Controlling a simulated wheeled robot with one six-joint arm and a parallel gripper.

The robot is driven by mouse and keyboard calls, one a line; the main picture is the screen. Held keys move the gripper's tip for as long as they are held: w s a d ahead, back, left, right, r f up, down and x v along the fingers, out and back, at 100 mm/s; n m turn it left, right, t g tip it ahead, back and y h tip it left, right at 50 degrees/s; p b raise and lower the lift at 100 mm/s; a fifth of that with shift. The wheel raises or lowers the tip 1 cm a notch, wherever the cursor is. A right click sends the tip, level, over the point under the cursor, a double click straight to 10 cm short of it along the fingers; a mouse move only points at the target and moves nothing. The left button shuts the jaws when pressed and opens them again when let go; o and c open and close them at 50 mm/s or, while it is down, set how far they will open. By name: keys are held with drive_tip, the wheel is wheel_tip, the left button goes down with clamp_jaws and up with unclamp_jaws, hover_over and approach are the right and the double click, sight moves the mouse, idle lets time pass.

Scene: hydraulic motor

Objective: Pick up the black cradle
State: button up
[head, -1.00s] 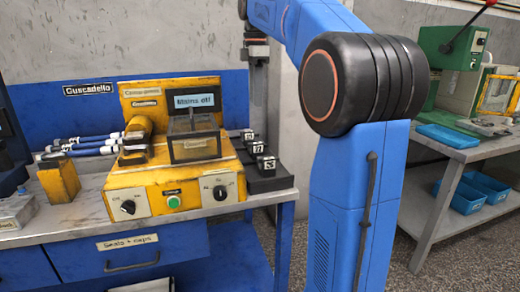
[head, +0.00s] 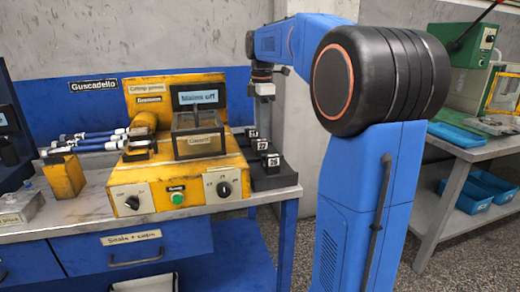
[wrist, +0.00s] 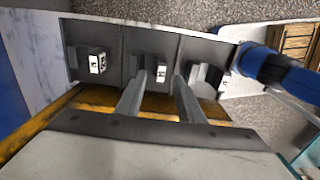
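Several small black blocks with white number tags stand in a row on a dark stepped base (head: 274,181), right of the yellow press (head: 190,191). One of these blocks may be the cradle; I cannot tell which from the tags. In the wrist view there is a left block (wrist: 85,58), a middle block (wrist: 153,67) and a right block (wrist: 208,77). My gripper (wrist: 159,84) is open, its two grey fingers apart and reaching over the base, with the middle block showing between and just beyond the tips. Whether they touch it cannot be told.
The press's display panel (head: 198,97) and clear-sided box (head: 199,141) stand close left of my gripper. Blue-handled tools (head: 92,140) and a yellow block (head: 64,176) lie farther left. A grey bench (head: 450,190) with blue trays stands at the right.

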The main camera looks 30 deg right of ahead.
sight(262, 141)
drive_tip(key=shift+s+f, duration=0.15)
drive_tip(key=shift+f, duration=2.5)
clamp_jaws()
